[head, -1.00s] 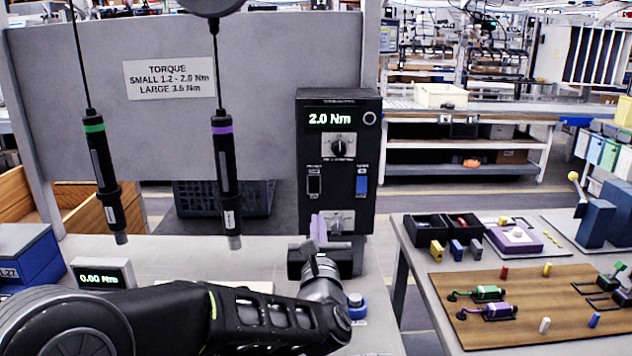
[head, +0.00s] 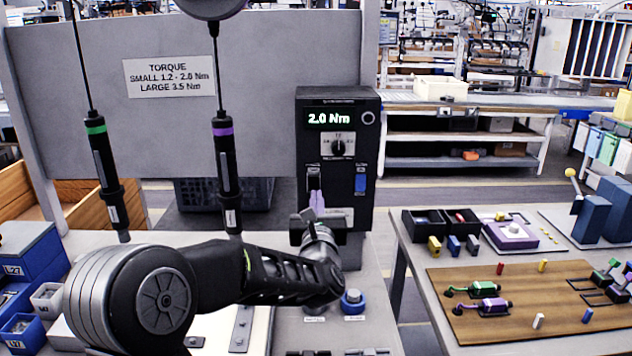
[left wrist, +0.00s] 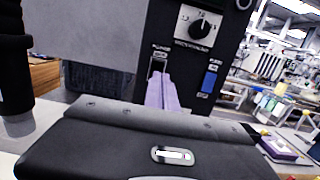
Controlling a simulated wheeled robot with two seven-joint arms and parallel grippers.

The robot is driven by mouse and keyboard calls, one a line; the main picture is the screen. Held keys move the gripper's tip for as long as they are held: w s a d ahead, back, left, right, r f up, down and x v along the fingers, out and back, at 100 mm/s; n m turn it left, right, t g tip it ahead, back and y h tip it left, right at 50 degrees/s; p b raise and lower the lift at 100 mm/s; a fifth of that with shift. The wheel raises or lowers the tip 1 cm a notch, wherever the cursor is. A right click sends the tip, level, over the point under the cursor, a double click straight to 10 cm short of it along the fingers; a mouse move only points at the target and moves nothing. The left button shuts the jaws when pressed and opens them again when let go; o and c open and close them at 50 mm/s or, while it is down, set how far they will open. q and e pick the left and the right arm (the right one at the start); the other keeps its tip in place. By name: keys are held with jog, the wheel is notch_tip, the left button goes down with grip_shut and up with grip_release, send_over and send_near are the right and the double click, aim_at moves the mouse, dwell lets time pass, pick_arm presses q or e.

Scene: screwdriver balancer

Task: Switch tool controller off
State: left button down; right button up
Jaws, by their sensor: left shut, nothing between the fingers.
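The black tool controller (head: 330,108) stands upright at the panel's right end, its lit display reading 2.0 Nm. It has a dial (head: 338,147), a black rocker switch (head: 313,176) at left and a blue switch (head: 361,180) at right. My left gripper (head: 316,196) is shut and empty, its pale purple fingertips pointing up at the black switch's lower part. In the left wrist view the fingertips (left wrist: 161,90) overlap the lower part of that switch (left wrist: 158,64); I cannot tell whether they touch it. The lower dial is mostly hidden behind the gripper. My right gripper is not in view.
Two hanging screwdrivers, green-banded (head: 103,175) and purple-banded (head: 226,170), hang left of the controller. A blue button (head: 353,302) sits on the bench below. Blue bins (head: 28,255) stand at left. A side table (head: 415,270) with parts is at right.

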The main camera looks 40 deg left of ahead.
aim_at(314, 177)
pick_arm(q)
jog(key=shift+p+x, duration=0.9)
jog(key=shift+x, duration=1.85)
jog(key=shift+r, duration=0.1)
jog(key=shift+a+r, duration=0.1)
jog(key=shift+a, duration=0.05)
jog(key=shift+w+r+g+h, duration=0.1)
jog(key=shift+r+g+h, duration=0.2)
jog(key=shift+r+g, duration=0.35)
jog(key=shift+g, duration=0.05)
jog(key=shift+a+f, duration=0.1)
jog(key=shift+f, duration=0.15)
